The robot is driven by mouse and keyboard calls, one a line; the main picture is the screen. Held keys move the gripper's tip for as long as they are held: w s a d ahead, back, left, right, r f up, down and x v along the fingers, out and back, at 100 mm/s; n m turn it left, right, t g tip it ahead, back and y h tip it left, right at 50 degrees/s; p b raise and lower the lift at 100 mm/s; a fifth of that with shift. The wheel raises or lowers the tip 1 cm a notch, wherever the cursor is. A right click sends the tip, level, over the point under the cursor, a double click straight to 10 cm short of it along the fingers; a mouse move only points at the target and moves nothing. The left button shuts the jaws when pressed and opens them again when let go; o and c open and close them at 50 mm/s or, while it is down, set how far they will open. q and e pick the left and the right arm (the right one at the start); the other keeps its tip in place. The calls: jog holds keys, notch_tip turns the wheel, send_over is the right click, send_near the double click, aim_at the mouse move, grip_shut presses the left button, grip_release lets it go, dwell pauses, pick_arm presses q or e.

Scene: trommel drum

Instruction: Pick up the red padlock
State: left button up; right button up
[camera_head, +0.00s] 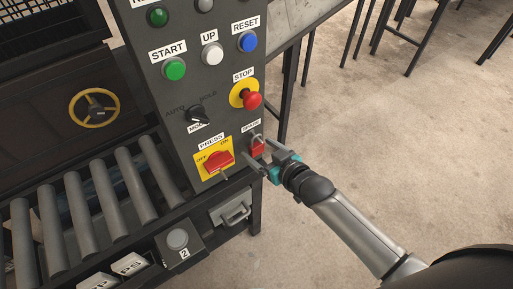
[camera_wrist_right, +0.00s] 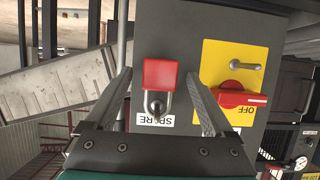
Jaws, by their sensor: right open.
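The red padlock (camera_head: 257,148) hangs on the lower right of the dark control panel (camera_head: 222,117), below the SPARE label. In the right wrist view the padlock (camera_wrist_right: 161,74) shows its red body, with its grey shackle at a dark round fitting above the SPARE label (camera_wrist_right: 156,119). My right gripper (camera_head: 257,151) is open in front of the panel. In the wrist view its two fingers (camera_wrist_right: 158,76) stand to the left and right of the padlock, with a visible gap on each side. I cannot tell whether the fingertips reach its depth. My left gripper is not in view.
The red PRESS switch (camera_head: 218,160) on its yellow plate sits close left of the padlock. The red STOP button (camera_head: 251,100) sticks out above. A roller conveyor (camera_head: 101,203) lies at left. Open concrete floor (camera_head: 400,130) is at right.

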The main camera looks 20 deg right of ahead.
jog(key=shift+w+f, duration=0.1)
jog(key=shift+w, duration=0.05)
grip_shut()
dwell(0.7)
